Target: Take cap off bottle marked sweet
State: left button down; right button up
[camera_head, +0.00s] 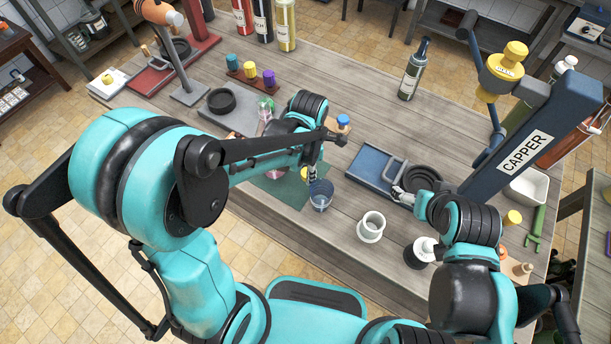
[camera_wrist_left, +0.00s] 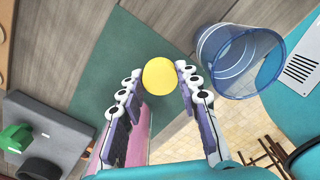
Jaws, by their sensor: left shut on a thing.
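My left gripper (camera_head: 312,168) is over the green mat (camera_head: 287,190), to the left of a clear blue tumbler (camera_head: 320,196). In the left wrist view, the left gripper's fingers (camera_wrist_left: 158,88) are shut on a round yellow cap (camera_wrist_left: 159,74). Whether a bottle is under the cap cannot be told; pink glass (camera_head: 264,112) shows partly behind my left arm. A dark bottle (camera_head: 410,77) with a white label stands at the back; its writing is too small to read. My right gripper (camera_head: 401,195) is low beside the blue capper base; its opening is unclear.
The blue capper (camera_head: 523,150) stands at the right, with its blue base (camera_head: 372,170) before it. A white cup (camera_head: 371,226) stands nearby. Colored corks (camera_head: 250,69) sit in a rack at back left. Labelled bottles (camera_head: 285,25) stand behind. The table's back middle is clear.

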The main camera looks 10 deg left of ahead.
pick_arm(q)
jog(key=shift+f+b, duration=0.6)
jog(key=shift+f, duration=1.2)
jog(key=shift+f, duration=0.1)
jog(key=c, duration=1.4)
grip_release()
jog(key=shift+o, duration=0.2)
